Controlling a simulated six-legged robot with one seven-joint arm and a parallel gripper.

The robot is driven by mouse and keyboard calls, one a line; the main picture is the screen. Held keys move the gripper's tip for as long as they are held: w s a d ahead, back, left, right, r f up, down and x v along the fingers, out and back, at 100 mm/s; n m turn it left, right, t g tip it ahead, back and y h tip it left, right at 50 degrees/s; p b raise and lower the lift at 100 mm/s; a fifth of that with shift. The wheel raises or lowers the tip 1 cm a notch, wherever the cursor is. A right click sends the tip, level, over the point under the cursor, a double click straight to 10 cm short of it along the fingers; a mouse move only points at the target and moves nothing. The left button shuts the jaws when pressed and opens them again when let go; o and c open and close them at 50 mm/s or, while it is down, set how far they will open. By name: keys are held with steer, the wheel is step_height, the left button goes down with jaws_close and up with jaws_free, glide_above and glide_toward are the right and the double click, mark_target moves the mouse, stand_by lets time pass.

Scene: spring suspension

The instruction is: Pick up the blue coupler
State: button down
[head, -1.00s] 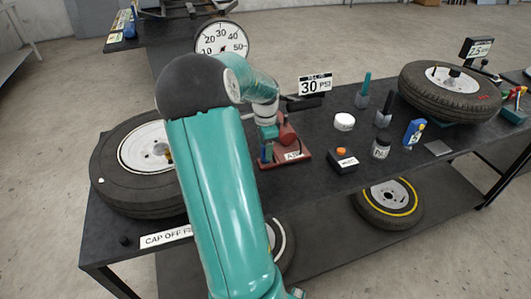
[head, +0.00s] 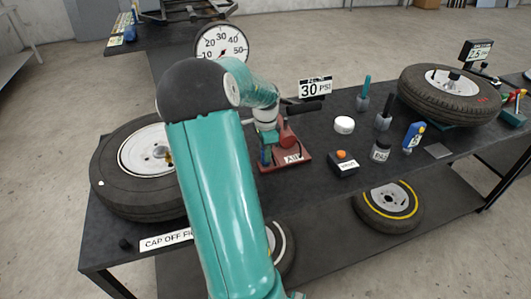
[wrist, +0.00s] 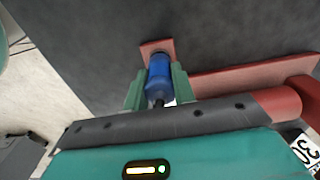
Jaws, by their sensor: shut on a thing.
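The blue coupler (wrist: 159,72) stands between the two green fingers of my gripper (wrist: 158,86) in the wrist view, with a finger against each side. My gripper is shut on it. A red tab (wrist: 157,46) of the red air stand shows just past the coupler's end; whether the two touch is unclear. In the head view the blue coupler (head: 265,157) is a small upright piece at the left of the red stand (head: 298,158).
A tyre (head: 135,185) lies left of my arm, and another tyre (head: 450,95) lies at the far right. A black box with an orange button (head: 342,164), a white jar (head: 344,125) and a dark jar (head: 381,150) stand right of the stand. A gauge (head: 222,42) rises behind.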

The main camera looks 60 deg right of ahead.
step_height(320, 180, up, 21)
steer(key=shift+f, duration=0.2)
stand_by(0.6)
